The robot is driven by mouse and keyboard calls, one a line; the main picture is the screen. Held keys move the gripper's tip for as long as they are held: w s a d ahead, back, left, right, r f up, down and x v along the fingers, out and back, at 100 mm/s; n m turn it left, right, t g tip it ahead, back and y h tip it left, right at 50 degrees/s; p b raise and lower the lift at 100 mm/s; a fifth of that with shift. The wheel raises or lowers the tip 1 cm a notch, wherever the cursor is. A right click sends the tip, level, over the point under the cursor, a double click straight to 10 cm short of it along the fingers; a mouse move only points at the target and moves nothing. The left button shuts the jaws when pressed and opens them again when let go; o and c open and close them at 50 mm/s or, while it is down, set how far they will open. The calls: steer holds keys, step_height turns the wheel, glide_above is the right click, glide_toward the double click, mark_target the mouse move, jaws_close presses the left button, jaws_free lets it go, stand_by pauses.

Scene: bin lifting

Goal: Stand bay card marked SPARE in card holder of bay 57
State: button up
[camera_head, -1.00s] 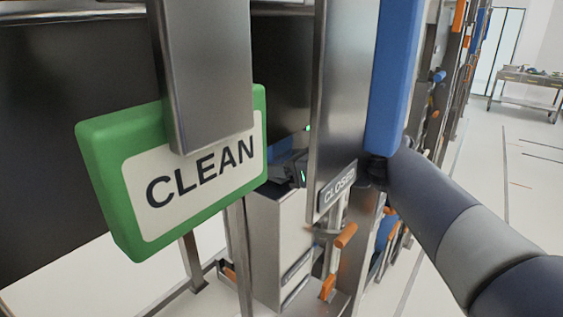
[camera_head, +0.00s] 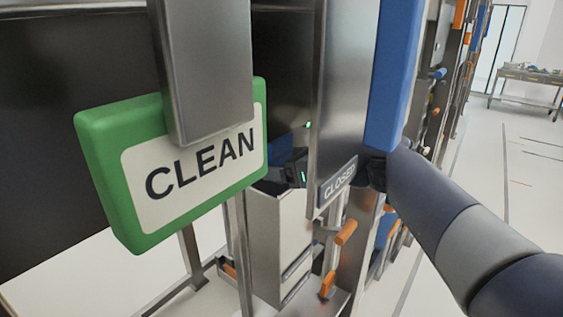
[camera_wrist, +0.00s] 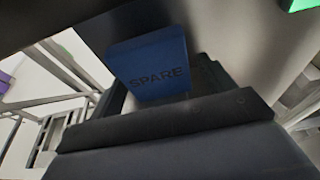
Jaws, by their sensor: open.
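The blue card marked SPARE (camera_wrist: 152,68) stands upright and slightly tilted in the middle of the wrist view. A blue patch (camera_head: 281,151), likely the same card, shows in the head view behind the steel post. My gripper (camera_head: 298,171) is dark, partly hidden by that post, and close to the blue patch. In the wrist view its dark parts (camera_wrist: 165,121) lie in front of and below the card. My gripper is open; whether it touches the card cannot be told. No holder with the number 57 is readable.
A green card marked CLEAN (camera_head: 190,180) hangs at the front left behind a steel plate (camera_head: 205,70). A steel post (camera_head: 340,90) with a CLOSED plate (camera_head: 338,186) stands right of my gripper. Orange handles (camera_head: 346,232) stick out below. Open floor lies right.

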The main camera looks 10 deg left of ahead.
steer(key=b+v, duration=0.2)
steer(key=v, duration=1)
steer(key=shift+r, duration=0.2)
steer(key=shift+w, duration=0.1)
steer(key=x, duration=0.4)
steer(key=p+x, duration=0.1)
steer(key=x, duration=0.7)
steer(key=shift+a+f+p, duration=0.15)
steer(key=shift+f+p, duration=0.2)
steer(key=shift+p, duration=0.05)
steer(key=shift+r, duration=1.2)
steer(key=shift+f, duration=0.1)
